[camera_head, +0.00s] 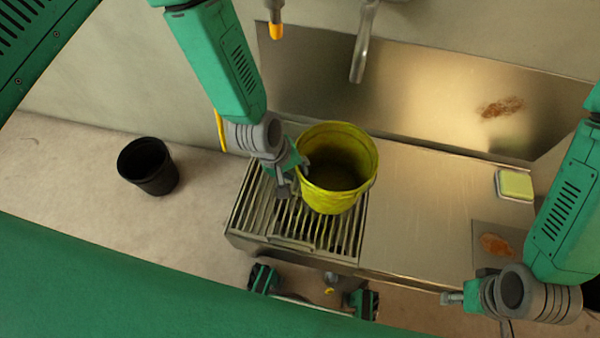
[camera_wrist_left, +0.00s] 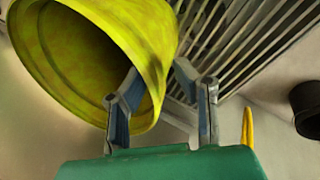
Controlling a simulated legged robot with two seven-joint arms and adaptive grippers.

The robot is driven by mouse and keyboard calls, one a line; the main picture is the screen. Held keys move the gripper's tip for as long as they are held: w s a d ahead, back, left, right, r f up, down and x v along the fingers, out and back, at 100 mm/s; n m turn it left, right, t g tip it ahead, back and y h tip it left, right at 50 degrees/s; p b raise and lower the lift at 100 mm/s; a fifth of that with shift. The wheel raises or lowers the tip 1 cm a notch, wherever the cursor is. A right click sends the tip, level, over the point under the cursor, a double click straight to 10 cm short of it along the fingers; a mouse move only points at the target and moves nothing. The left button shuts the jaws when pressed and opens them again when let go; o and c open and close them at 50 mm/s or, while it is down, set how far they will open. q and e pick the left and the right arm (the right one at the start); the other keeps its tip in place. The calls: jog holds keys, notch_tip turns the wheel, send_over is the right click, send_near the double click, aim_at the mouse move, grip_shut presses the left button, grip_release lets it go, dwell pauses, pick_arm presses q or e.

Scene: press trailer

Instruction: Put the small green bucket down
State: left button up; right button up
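A yellow-green bucket (camera_head: 335,198) stands upright on the slatted grate (camera_head: 252,215), at the left part of a metal counter. It looks empty, and its base appears to rest on the slats. My left gripper (camera_head: 292,176) is at the bucket's left rim with its fingers apart. In the left wrist view, one finger of the left gripper (camera_wrist_left: 160,80) is in front of the bucket's opening (camera_wrist_left: 85,60) and the other is outside its wall. Contact with the rim is unclear. My right gripper (camera_head: 452,298) is at the lower right, away from the bucket; its fingers are hard to make out.
A black pot (camera_head: 148,167) stands on the floor at left. A yellow-green sponge (camera_head: 515,184) lies at the counter's right. A metal spout (camera_head: 364,45) and an orange-tipped nozzle (camera_head: 276,30) hang above. The counter right of the bucket (camera_head: 425,205) is clear.

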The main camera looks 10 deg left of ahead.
pick_arm(q)
jog(key=p+v, duration=0.2)
jog(key=v, duration=0.6)
jog(key=s+a+m+g+y+p, duration=0.1)
jog(key=s+a+m+y+p, duration=0.2)
jog(key=s+a+m, duration=0.4)
jog(key=s+a, duration=0.8)
jog(key=s, duration=0.4)
jog(key=shift+a+f+m+g+p, duration=0.3)
jog(key=shift+a+f+g+p, duration=0.05)
jog(key=shift+f+g, duration=0.05)
